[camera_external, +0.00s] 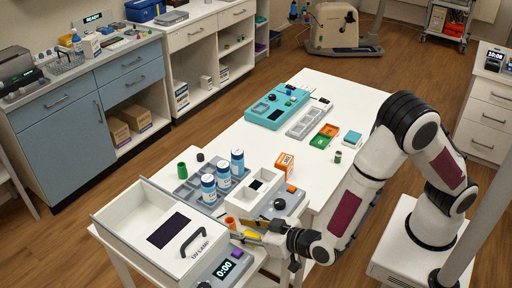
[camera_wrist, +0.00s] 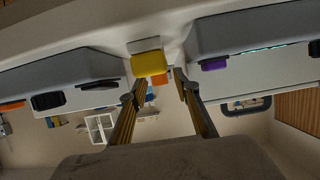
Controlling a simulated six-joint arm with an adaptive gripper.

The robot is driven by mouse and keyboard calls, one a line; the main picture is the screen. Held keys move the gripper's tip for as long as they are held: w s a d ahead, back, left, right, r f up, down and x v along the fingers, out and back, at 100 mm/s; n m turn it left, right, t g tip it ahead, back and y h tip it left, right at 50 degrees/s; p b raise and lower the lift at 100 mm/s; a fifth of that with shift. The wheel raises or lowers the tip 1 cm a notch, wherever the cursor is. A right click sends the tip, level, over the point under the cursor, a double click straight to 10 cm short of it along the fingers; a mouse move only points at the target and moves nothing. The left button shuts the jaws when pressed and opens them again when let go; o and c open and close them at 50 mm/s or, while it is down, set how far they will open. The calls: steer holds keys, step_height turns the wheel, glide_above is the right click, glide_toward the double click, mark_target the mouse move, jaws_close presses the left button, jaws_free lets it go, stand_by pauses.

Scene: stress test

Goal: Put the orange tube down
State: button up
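An orange tube (camera_external: 231,222) stands at the near end of the white table, between the UV lamp box and the grey device with the black knob. My gripper (camera_external: 256,238) is low beside it, to its right, with a yellow piece (camera_external: 250,234) at its fingertips. In the wrist view the two fingers of my gripper (camera_wrist: 159,82) are apart with a gap between them. A yellow block (camera_wrist: 150,63) and a small orange patch (camera_wrist: 160,79) show beyond the fingertips. I cannot tell whether the patch is the tube. Nothing is clearly clamped between the fingers.
The UV lamp box (camera_external: 140,222) with a black handle is close on the left. A grey rack (camera_external: 184,186) with blue-white bottles (camera_external: 208,188) and a green cup (camera_external: 182,170) stands behind. A 0:00 timer (camera_external: 224,268) is in front. Clear white table (camera_external: 255,138) lies farther back.

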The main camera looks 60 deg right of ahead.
mark_target(234, 226)
steer(key=shift+x, duration=2.6)
steer(key=shift+d+f, duration=0.15)
steer(key=c, duration=0.8)
steer(key=shift+r, duration=5)
steer(key=shift+d, duration=0.1)
